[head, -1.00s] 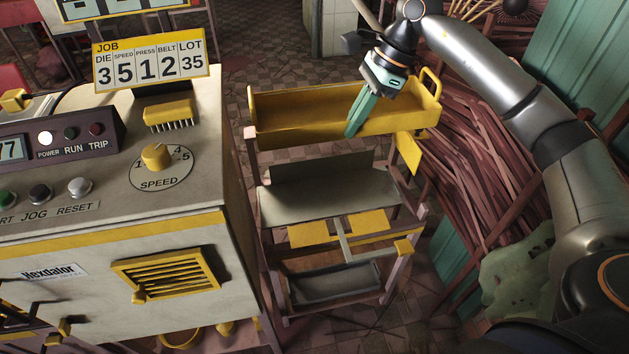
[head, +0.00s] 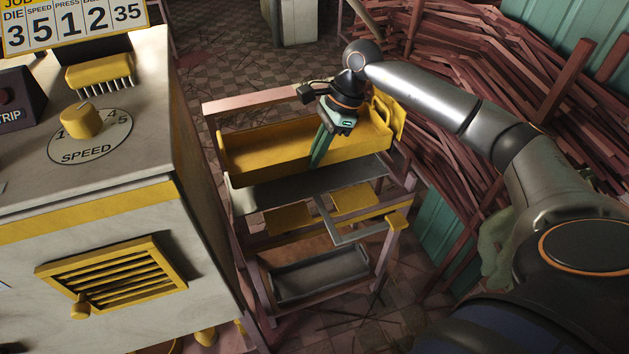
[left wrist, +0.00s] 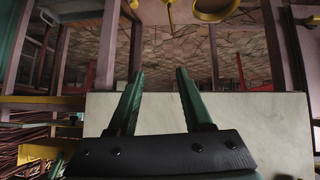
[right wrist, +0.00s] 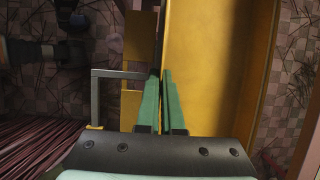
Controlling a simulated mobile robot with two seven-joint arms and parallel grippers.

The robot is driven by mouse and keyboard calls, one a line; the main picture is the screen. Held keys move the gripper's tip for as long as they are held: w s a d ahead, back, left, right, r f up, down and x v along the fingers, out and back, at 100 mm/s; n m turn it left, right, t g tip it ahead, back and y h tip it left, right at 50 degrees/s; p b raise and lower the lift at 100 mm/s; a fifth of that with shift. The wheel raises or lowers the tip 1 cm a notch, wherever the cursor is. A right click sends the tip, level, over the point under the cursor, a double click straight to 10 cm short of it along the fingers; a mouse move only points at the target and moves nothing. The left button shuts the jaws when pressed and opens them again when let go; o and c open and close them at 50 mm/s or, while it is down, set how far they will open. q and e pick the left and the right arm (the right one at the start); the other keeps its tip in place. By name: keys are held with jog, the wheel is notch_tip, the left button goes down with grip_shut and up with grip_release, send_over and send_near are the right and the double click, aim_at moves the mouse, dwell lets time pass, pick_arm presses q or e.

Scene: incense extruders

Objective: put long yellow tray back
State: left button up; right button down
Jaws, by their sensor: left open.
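The long yellow tray (head: 262,142) is at the upper part of the wooden rack (head: 262,101), with a raised yellow end at its right. It also shows in the right wrist view (right wrist: 215,70). My right gripper (head: 316,160) reaches down to the tray's near long wall. In the right wrist view its fingers (right wrist: 161,78) are almost together at that wall, which appears pinched between them. The tray's underside is hidden, so I cannot tell whether it rests on the rack. My left gripper (left wrist: 160,73) is open and empty, above a pale flat surface (left wrist: 240,120).
A grey shelf (head: 285,190) is just in front of and below the tray. A grey bracket (head: 335,232) and a lower grey tray (head: 325,275) are beneath. The machine (head: 130,215) stands close at left; stacked reddish sticks (head: 480,60) lie at right.

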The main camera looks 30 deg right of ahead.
notch_tip(320, 180, down, 8)
jog(key=shift+r+b, duration=0.25)
jog(key=shift+b, duration=0.1)
jog(key=shift+f, duration=0.15)
jog(key=c, duration=1.1)
grip_release()
jog(key=p+v, duration=0.1)
jog(key=v, duration=1.1)
